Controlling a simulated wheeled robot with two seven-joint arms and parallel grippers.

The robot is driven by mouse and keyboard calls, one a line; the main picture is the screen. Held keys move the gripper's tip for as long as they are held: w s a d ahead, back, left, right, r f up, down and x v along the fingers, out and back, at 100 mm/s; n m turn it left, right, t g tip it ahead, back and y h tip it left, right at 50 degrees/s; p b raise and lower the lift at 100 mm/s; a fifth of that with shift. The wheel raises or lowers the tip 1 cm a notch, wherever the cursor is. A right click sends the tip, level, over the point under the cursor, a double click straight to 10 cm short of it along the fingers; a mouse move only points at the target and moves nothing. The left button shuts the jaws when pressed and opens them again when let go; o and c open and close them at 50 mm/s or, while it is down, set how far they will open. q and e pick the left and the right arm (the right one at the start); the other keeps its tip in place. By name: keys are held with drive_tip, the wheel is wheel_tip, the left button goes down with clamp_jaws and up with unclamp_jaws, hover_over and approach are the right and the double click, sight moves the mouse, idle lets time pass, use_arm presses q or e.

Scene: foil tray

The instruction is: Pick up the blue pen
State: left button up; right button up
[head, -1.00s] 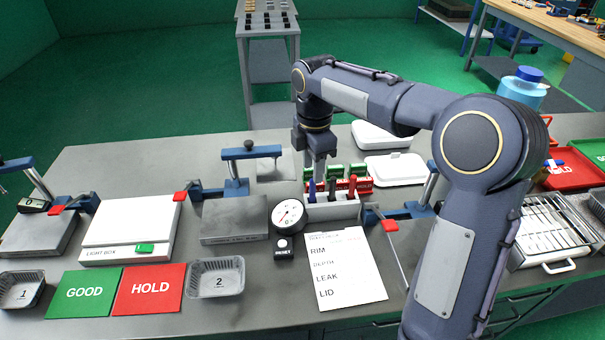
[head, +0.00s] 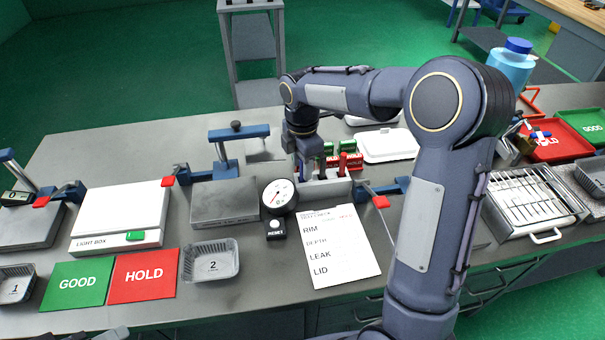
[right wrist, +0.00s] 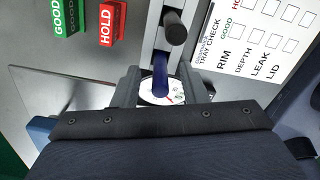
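The blue pen (right wrist: 160,75) stands upright in the grey pen holder (right wrist: 152,42), which sits on the bench behind the round dial gauge; the holder also shows in the head view (head: 325,188). My right gripper (right wrist: 162,88) is open and comes down over the pen. In the right wrist view the pen lies between its two fingers, with a gap on both sides. In the head view the right gripper (head: 308,162) is at the left end of the holder and partly hides the pen.
A black pen (right wrist: 175,28) stands close to the blue one.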

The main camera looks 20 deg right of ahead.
clamp_jaws()
drive_tip(key=shift+r, duration=0.1)
